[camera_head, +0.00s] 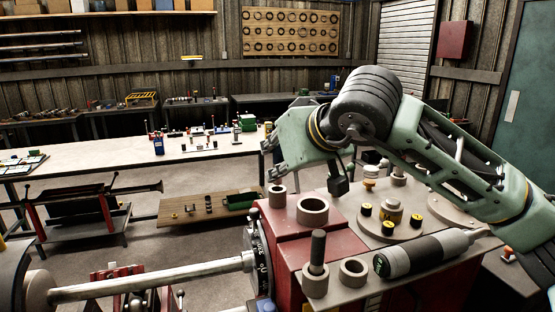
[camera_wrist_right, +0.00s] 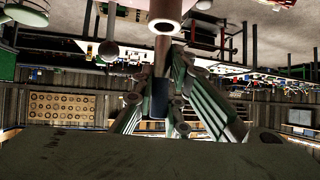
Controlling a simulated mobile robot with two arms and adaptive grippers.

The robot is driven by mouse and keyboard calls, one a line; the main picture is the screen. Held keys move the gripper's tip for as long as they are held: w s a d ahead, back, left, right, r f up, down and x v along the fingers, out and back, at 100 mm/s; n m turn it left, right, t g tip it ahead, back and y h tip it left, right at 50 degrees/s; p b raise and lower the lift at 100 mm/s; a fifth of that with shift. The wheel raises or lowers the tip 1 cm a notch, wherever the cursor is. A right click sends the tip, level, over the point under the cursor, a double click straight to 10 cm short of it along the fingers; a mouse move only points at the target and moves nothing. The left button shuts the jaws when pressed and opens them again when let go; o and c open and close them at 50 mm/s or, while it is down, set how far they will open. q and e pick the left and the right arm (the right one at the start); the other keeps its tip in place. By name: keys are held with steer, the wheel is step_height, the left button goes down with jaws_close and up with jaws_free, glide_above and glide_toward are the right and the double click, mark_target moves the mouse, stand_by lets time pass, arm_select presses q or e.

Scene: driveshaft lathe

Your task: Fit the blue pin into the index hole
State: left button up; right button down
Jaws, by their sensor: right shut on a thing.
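My right gripper (camera_head: 272,160) is over the left end of the red headstock top (camera_head: 290,232). In the right wrist view, its fingers (camera_wrist_right: 163,75) are closed around a dark blue pin (camera_wrist_right: 158,98). A reddish-brown rod lies in line with it, with a pale-rimmed round collar at the top; whether the rod belongs to the pin I cannot tell. The pin does not show clearly in the head view. A small upright collar (camera_head: 277,197) stands on the headstock below the gripper. I cannot tell which opening is the index hole. My left gripper is not in view.
A numbered dial (camera_head: 262,258) and a long shaft (camera_head: 150,278) are at the front left. A round tray (camera_head: 391,232) holds small parts. A white-topped table (camera_head: 100,163) stands behind.

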steer(key=shift+f+b, duration=0.85)
steer(key=shift+f, duration=0.15)
steer(key=c, duration=1.7)
jaws_free()
steer(key=shift+c, duration=0.2)
steer(key=shift+o, duration=0.4)
steer(key=shift+f, duration=0.15)
steer(key=shift+s, duration=0.1)
steer(key=v, duration=1.2)
steer(key=shift+r, duration=0.3)
